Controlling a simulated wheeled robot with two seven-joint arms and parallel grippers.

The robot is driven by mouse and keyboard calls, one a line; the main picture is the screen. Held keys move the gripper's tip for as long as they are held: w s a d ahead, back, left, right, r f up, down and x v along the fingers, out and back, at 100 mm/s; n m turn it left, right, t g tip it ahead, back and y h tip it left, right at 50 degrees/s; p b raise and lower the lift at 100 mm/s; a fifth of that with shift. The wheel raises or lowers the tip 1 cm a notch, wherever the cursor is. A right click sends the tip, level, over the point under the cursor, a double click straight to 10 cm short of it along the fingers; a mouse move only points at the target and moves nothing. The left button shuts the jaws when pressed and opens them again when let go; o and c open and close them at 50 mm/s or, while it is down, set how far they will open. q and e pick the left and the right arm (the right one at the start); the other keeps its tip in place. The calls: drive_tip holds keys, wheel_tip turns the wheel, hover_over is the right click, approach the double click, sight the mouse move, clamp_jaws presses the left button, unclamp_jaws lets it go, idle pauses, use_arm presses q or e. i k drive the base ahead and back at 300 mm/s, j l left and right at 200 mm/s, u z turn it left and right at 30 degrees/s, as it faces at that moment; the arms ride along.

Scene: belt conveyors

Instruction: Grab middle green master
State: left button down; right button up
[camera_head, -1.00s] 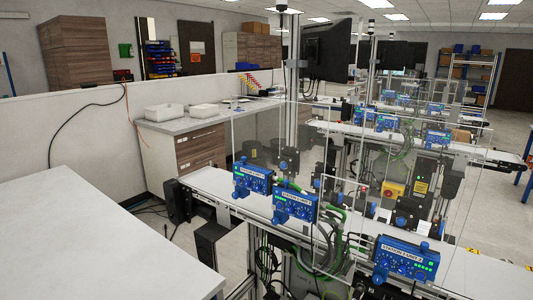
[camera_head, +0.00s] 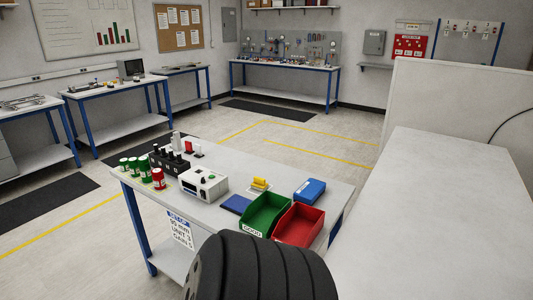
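Several small green-and-white cylinders, the green masters, stand upright in a cluster on the left end of the workbench (camera_head: 225,160). The middle green master (camera_head: 134,165) has others close on both sides. A red-and-white cylinder (camera_head: 158,179) stands just to their right. Neither of my grippers shows in the head view. A dark ribbed part, likely of my own arm, fills the bottom middle and hides the near edge of the bench.
A black block (camera_head: 171,162) with dark pegs stands behind the cylinders. A white instrument (camera_head: 204,184), a green bin (camera_head: 264,214), a red bin (camera_head: 299,226) and a blue box (camera_head: 309,190) lie to the right. A bare white table (camera_head: 440,220) stands at the right.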

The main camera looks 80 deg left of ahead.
sight(132, 162)
drive_tip(key=u, duration=3.65)
drive_tip(key=z, duration=0.2)
drive_tip(key=i+j+z, duration=0.3)
drive_tip(key=z, duration=0.15)
drive_tip(key=i+j+z, duration=0.25)
drive_tip(key=j+z, duration=0.2)
